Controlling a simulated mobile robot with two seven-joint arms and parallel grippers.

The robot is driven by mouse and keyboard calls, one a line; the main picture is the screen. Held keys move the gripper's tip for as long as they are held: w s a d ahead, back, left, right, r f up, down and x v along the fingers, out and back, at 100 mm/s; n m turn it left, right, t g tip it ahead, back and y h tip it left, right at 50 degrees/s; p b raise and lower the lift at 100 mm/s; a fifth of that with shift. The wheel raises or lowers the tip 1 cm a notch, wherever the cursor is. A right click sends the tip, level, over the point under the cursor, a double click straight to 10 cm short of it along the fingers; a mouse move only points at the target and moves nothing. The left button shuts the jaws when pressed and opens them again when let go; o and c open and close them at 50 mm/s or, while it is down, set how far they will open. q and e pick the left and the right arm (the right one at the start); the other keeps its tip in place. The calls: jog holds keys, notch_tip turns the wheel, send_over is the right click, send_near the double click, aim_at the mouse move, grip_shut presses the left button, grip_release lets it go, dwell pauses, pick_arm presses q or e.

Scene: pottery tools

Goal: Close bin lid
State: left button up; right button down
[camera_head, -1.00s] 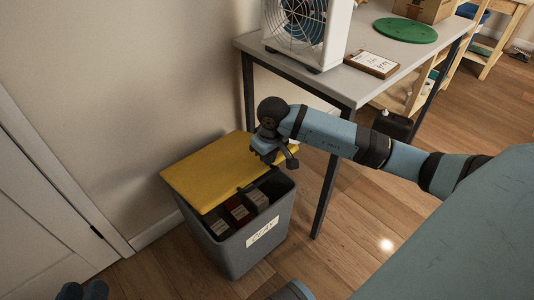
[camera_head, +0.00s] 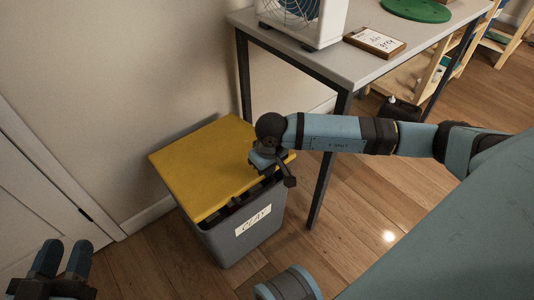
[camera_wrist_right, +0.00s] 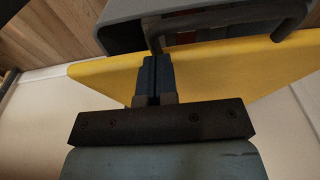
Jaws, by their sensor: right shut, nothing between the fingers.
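The grey bin (camera_head: 235,243) with a "CLAY" label (camera_head: 254,221) stands on the floor by the wall. Its yellow lid (camera_head: 205,170) covers most of the top, and a dark gap shows along the front rim. My right gripper (camera_head: 274,167) is at the lid's right edge. In the right wrist view its fingers (camera_wrist_right: 153,75) are shut and empty, against the yellow lid (camera_wrist_right: 225,72); I cannot tell if they touch it. The bin (camera_wrist_right: 200,22) shows above them. My left gripper (camera_head: 62,260) is open and empty at the lower left, apart from the bin.
A grey table (camera_head: 350,65) with dark legs stands right behind the bin, holding a fan (camera_head: 303,22), a clipboard (camera_head: 375,42) and a green disc (camera_head: 417,10). A white door (camera_head: 45,190) is at left. Wooden floor is clear in front.

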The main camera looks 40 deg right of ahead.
pick_arm(q)
jog(key=shift+w+a+m+t+b, duration=0.35)
jog(key=shift+a+m+b, duration=0.15)
jog(key=shift+m, duration=0.2)
pick_arm(e)
jog(key=f, duration=0.2)
jog(key=s+f, duration=0.1)
jog(key=f, duration=0.5)
jog(key=shift+s+a, duration=0.1)
jog(key=shift+s, duration=0.2)
